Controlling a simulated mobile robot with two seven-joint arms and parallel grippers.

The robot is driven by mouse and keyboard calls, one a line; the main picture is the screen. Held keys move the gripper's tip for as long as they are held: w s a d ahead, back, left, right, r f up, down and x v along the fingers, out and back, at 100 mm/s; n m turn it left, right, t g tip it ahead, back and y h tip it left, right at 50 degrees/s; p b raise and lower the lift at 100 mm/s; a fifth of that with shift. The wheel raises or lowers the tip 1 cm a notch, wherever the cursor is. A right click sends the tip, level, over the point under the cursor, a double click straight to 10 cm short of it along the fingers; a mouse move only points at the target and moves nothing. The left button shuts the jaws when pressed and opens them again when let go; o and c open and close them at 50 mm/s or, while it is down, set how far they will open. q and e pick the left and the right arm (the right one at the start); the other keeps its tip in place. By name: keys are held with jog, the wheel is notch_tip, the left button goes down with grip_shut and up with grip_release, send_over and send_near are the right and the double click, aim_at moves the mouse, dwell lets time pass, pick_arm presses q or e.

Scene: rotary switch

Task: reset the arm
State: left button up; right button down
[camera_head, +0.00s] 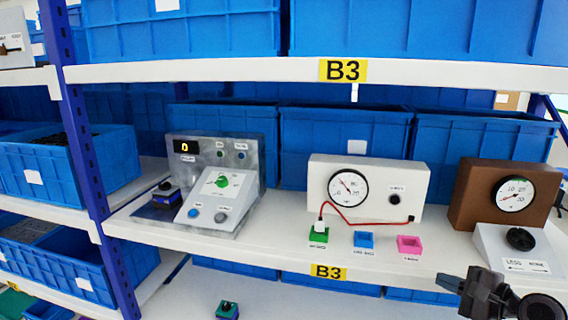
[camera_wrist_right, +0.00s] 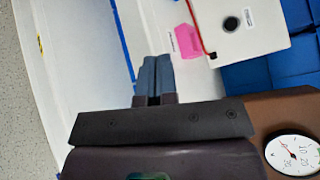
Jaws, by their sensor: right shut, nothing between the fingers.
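My right gripper (camera_head: 447,283) is at the lower right of the head view, in front of the shelf edge and below and left of the black rotary knob (camera_head: 520,238). Its two fingers (camera_wrist_right: 157,72) are together and empty in the right wrist view. The knob sits on a white sloped panel (camera_head: 496,246) with a label starting "LESS", apart from the gripper. Behind it stands a brown box (camera_head: 477,190) with a round gauge (camera_head: 514,194). The gauge also shows in the right wrist view (camera_wrist_right: 292,155). My left gripper is not in view.
A white gauge box (camera_head: 385,185) has a red cable plugged into a green socket (camera_head: 318,235), beside blue (camera_head: 363,239) and pink (camera_head: 409,244) sockets. A grey display console (camera_head: 213,185) stands left. Blue crates (camera_head: 345,135) fill the back. A blue post (camera_head: 88,170) rises at left.

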jog(key=s+a+f+n+g+h, duration=0.2)
jog(key=s+a+f+n+g, duration=0.15)
jog(key=s+f+n, duration=0.35)
jog(key=s+a+f+n+g+h, duration=0.2)
jog(key=s+a+f+n, duration=0.25)
jog(key=s+f, duration=0.35)
jog(key=s+d+n+g+h, duration=0.1)
jog(key=s+n+g+h, duration=0.35)
jog(key=s, duration=1.15)
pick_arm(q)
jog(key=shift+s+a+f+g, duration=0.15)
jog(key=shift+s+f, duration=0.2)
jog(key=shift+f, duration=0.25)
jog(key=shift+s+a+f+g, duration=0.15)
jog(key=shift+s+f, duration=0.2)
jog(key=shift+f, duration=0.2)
pick_arm(e)
jog(key=w+f+n+t, duration=0.1)
jog(key=w+f+t, duration=0.6)
jog(key=f+t, duration=0.2)
jog(key=shift+w+d+f+h, duration=0.25)
jog(key=shift+f+h, duration=0.2)
jog(key=shift+f, duration=0.5)
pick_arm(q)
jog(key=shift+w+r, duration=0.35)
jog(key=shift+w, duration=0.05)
